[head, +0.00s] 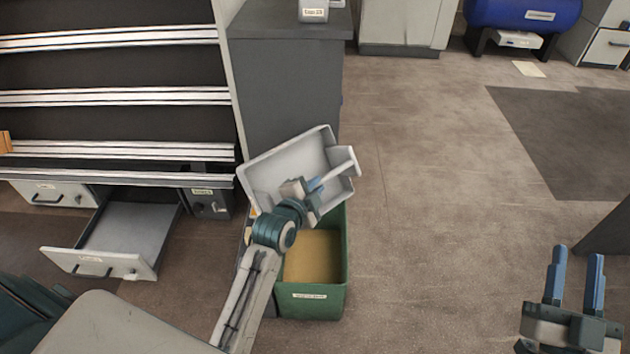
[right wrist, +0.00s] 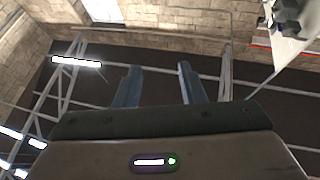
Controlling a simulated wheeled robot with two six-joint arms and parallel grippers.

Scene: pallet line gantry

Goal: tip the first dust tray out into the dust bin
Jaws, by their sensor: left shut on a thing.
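The dust tray (head: 268,172) is a light grey, shallow box, held tilted above the dust bin in the head view. My left gripper (head: 318,184) is shut on the tray, at the side with a raised handle-like part. The dust bin (head: 318,304) is a green, open-topped box with a label on its front and a tan surface inside. The tray and my left arm hide the bin's back left part. My right gripper (head: 578,280) is open and empty at the lower right, far from the bin; its two fingers also show in the right wrist view (right wrist: 158,88).
An open grey drawer (head: 128,232) juts out at the left under the shelf rack (head: 115,95). A dark grey cabinet (head: 285,85) stands behind the bin. A blue tank (head: 525,14) is at the back right. The floor (head: 430,200) right of the bin is clear.

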